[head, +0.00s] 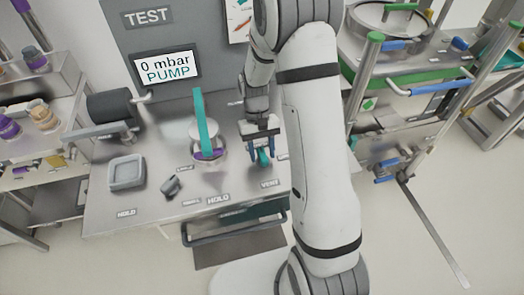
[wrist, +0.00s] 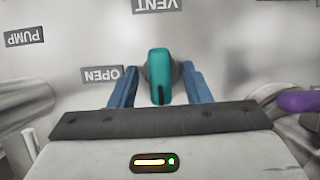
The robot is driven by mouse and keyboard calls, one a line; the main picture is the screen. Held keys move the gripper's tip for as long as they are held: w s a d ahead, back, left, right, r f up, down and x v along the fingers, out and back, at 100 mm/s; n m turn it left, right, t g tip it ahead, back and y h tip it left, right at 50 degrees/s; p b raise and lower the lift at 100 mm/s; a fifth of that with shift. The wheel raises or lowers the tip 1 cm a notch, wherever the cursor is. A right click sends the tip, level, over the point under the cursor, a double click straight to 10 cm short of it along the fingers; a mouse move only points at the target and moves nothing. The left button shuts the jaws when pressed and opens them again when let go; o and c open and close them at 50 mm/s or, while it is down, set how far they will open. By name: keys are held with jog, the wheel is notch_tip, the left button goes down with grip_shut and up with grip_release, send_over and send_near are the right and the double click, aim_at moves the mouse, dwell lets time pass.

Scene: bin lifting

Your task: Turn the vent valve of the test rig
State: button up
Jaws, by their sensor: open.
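The test rig (head: 150,205) is a grey metal bench with a back panel marked TEST. Its vent valve is a small teal handle (head: 264,157) near the VENT label at the bench's front right. In the wrist view the teal handle (wrist: 159,76) stands between two blue fingers, with the VENT label above and an OPEN label to its left. My gripper (head: 260,158) points down over the handle. It is open, with a finger on each side of the handle (wrist: 158,90). I cannot tell if the fingers touch it.
The display (head: 167,68) reads 0 mbar PUMP. A taller teal lever (head: 199,122) on a round vessel (head: 207,140) stands just left of my gripper. A grey square tray (head: 127,173) lies at the bench's left. A green-railed cart (head: 400,125) stands at the right.

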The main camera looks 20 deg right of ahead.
jog(key=v, duration=0.7)
jog(key=shift+r+b, duration=0.3)
jog(key=shift+b, duration=0.1)
jog(key=shift+w, duration=0.1)
jog(key=shift+r, duration=0.3)
jog(key=s+r+t, duration=0.4)
jog(key=s+r, duration=0.2)
jog(key=s, duration=0.3)
jog(key=s+r+t, duration=0.3)
jog(key=s+r, duration=0.3)
jog(key=s, duration=0.3)
jog(key=shift+s+d+r+t, duration=0.15)
jog(key=shift+d+r+t, duration=0.1)
jog(key=shift+r+t, duration=0.15)
jog(key=shift+c, duration=0.2)
